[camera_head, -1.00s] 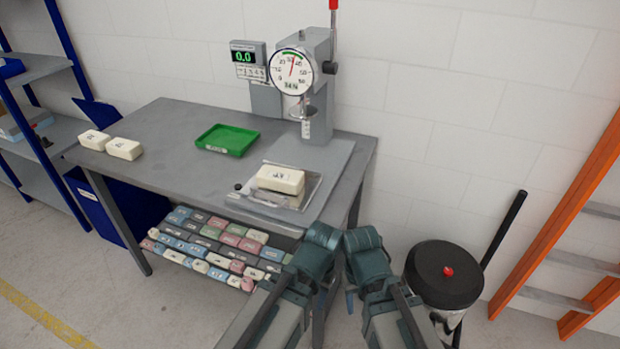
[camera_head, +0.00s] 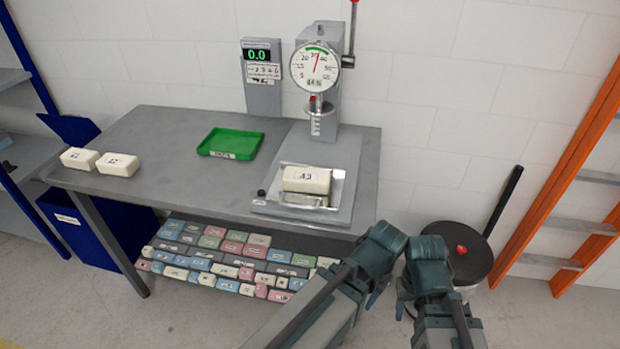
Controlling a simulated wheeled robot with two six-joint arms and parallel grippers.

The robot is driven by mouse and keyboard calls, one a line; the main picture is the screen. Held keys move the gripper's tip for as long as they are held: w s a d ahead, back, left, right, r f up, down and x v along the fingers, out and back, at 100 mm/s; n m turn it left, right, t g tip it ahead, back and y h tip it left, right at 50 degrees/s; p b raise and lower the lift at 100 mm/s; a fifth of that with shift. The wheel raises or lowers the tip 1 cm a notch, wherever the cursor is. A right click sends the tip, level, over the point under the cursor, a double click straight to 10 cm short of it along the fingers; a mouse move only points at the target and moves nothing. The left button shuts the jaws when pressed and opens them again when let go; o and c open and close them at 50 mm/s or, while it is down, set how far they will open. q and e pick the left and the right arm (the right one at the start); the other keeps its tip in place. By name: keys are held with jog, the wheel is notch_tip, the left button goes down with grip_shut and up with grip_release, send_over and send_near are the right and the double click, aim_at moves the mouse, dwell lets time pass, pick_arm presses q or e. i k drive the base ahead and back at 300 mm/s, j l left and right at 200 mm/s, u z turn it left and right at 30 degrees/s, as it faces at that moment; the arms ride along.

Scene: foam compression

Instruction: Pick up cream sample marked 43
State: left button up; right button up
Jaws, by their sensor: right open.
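The cream sample whose label seems to read 43 (camera_head: 306,187) is a block lying flat in the shallow metal tray (camera_head: 338,188) at the foot of the press, under its round plunger. My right gripper (camera_head: 402,308) hangs low in front of the table's right end, well apart from the sample. It is open and mostly hidden by its own arm. My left gripper (camera_head: 373,299) is beside it, also largely hidden behind its arm, so its jaws cannot be made out. No sample shows in either gripper.
Two more cream blocks (camera_head: 117,164) sit at the table's left end. A green tray (camera_head: 230,143) lies mid-table. The press with dial (camera_head: 315,68) stands behind the sample. Several coloured blocks fill the shelf below. A black-lidded bin (camera_head: 470,250) and orange ladder (camera_head: 570,170) are at right.

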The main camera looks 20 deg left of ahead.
aim_at(311, 180)
jog(key=k+j, duration=0.1)
jog(key=j, duration=0.3)
jog(key=k+j+z, duration=0.1)
jog(key=j, duration=0.25)
jog(key=k+j, duration=0.1)
jog(key=j, duration=0.3)
jog(key=k+j+z, duration=0.1)
jog(key=j, duration=0.3)
jog(key=k+j, duration=0.15)
jog(key=j, duration=0.2)
jog(key=z, duration=0.05)
